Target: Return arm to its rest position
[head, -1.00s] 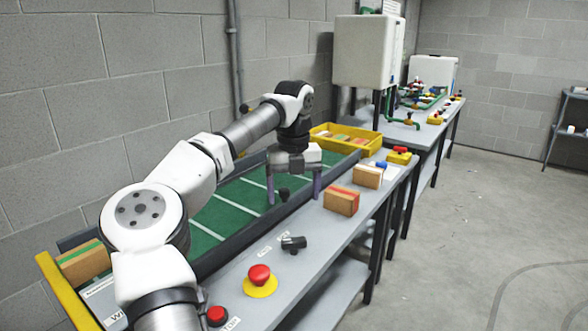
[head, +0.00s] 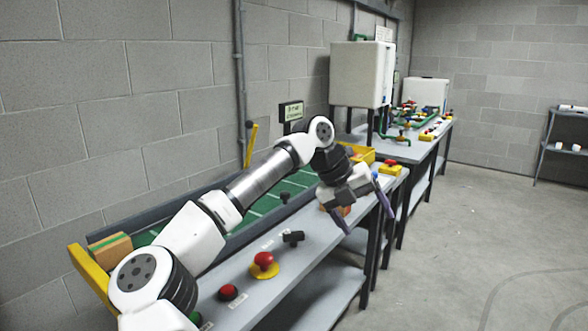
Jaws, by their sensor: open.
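My gripper (head: 367,222) is open and empty, with its two purple fingers apart. It hangs at the front edge of the bench (head: 318,235), pointing down and toward the aisle. My arm reaches from the lower left along the bench, bent at the elbow. A brown box (head: 346,211) is mostly hidden behind the gripper, on the bench. I cannot tell whether a finger touches it.
The green belt (head: 215,225) lies behind my arm, with a brown box (head: 112,247) at its left end. A red button on yellow (head: 264,262), a red button (head: 229,292) and a black knob (head: 293,237) are near the front edge. The floor at right is clear.

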